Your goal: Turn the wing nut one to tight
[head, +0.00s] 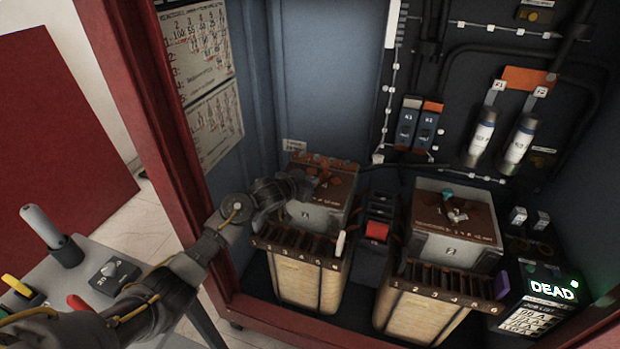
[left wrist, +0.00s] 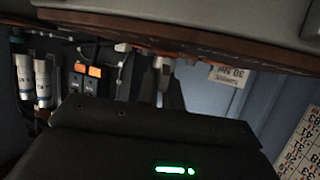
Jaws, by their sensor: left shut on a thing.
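The left transformer (head: 313,218), marked 1, stands in the cabinet with a brown top plate (head: 342,200). My left gripper (head: 318,182) reaches over this plate from the left and is shut on wing nut one, which it mostly hides. In the left wrist view my gripper's fingers (left wrist: 168,82) show beyond the dark wrist housing, close under a brown edge; the nut cannot be made out there. The right transformer (head: 455,250), marked 2, carries another wing nut (head: 456,214) on its brown top, with a teal piece beside it. My right gripper is not in view.
Slotted racks with numbered slots (head: 300,246) run along both transformer fronts. A red-topped block (head: 377,231) stands between them. A box with a lit DEAD display (head: 552,291) is at right. The red cabinet frame (head: 165,130) stands close to my left arm.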

